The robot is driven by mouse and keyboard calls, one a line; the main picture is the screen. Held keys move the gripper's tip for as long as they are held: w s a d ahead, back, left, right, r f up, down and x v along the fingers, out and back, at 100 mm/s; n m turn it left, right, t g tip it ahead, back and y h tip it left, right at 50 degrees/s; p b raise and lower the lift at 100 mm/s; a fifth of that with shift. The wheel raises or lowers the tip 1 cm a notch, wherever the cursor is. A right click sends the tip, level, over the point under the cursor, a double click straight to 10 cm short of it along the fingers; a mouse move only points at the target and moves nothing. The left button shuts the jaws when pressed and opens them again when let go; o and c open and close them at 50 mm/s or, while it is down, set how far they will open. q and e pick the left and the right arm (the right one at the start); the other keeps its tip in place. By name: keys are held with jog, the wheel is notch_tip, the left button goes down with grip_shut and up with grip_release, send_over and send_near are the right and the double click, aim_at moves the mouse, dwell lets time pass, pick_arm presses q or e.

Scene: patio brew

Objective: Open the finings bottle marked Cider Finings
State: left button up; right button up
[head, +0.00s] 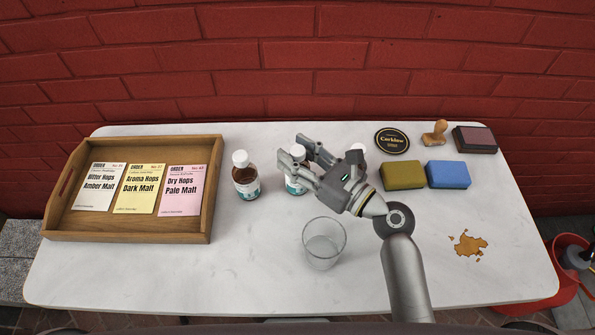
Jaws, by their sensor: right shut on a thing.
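Three brown bottles with white caps and pale, teal-edged labels stand on the table. The left bottle (246,177) is upright and clear of the gripper. The middle bottle (294,186) has its white cap between the fingers of my right gripper (294,154), which is shut on it. The right bottle (358,148) is mostly hidden behind my right gripper, with only part of its cap showing. The label print is too small to tell which is Cider Finings. My left gripper is not in view.
A wooden tray (130,238) with three order cards is on the left. An empty glass (323,244) stands in front of the gripper. Two sponges, yellow (403,175) and blue (448,174), a round sign (392,141), a stamp (434,132) and a brown spill (469,243) are on the right.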

grip_shut()
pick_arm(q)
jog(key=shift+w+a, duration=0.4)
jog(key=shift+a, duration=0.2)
pick_arm(e)
jog(key=shift+r, duration=0.1)
jog(key=shift+r, duration=0.65)
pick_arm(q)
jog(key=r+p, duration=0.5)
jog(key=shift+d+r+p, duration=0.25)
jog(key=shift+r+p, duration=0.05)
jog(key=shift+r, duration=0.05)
pick_arm(e)
jog(key=s+r, duration=1.1)
jog(key=s, duration=0.3)
jog(key=shift+r, duration=0.3)
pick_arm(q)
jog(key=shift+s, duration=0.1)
